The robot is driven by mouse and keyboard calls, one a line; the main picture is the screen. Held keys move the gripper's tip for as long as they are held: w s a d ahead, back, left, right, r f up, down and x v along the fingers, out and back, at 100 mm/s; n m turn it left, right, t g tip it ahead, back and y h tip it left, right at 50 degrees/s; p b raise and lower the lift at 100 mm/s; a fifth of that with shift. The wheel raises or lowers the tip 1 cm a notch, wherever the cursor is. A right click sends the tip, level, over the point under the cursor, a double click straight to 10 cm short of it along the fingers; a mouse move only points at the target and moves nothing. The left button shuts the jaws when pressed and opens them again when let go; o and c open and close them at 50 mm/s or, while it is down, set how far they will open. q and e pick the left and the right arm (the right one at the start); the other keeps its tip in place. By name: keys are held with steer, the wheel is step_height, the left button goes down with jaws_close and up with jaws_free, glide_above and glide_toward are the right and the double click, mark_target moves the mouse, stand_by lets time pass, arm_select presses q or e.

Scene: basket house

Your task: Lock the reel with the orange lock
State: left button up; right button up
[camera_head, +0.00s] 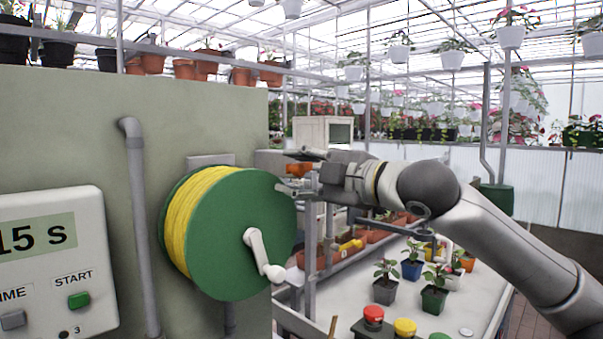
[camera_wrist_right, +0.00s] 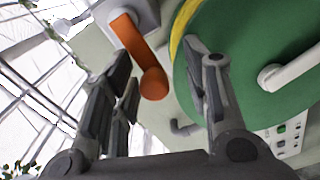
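The reel (camera_head: 230,245) is a green disc wound with yellow hose, with a white crank (camera_head: 258,255) on its face. The orange lock (camera_head: 298,169) is at the reel's upper right in the head view, partly hidden by my right gripper. In the right wrist view the orange lock (camera_wrist_right: 140,52) is a lever with a round knob, on a pale plate. My right gripper (camera_head: 294,171) is open, its fingers above and below the lock in the head view. In the wrist view the knob shows between the fingers; I see no clear contact. My left gripper is not in view.
A green-grey wall (camera_head: 200,115) stands behind the reel, with a grey pipe (camera_head: 138,220) and a timer panel (camera_head: 50,262). A white table (camera_head: 465,305) at the right holds potted plants and coloured buttons. Pots line the wall top.

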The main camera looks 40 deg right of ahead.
steer(key=shift+r, duration=0.1)
steer(key=shift+s+r, duration=0.2)
steer(key=shift+s, duration=0.3)
steer(key=shift+s+d, duration=0.15)
steer(key=shift+s, duration=0.25)
steer(key=shift+s+f, duration=0.2)
steer(key=shift+s, duration=1)
glide_toward(302, 173)
steer(key=shift+s+f, duration=0.1)
steer(key=shift+s, duration=0.55)
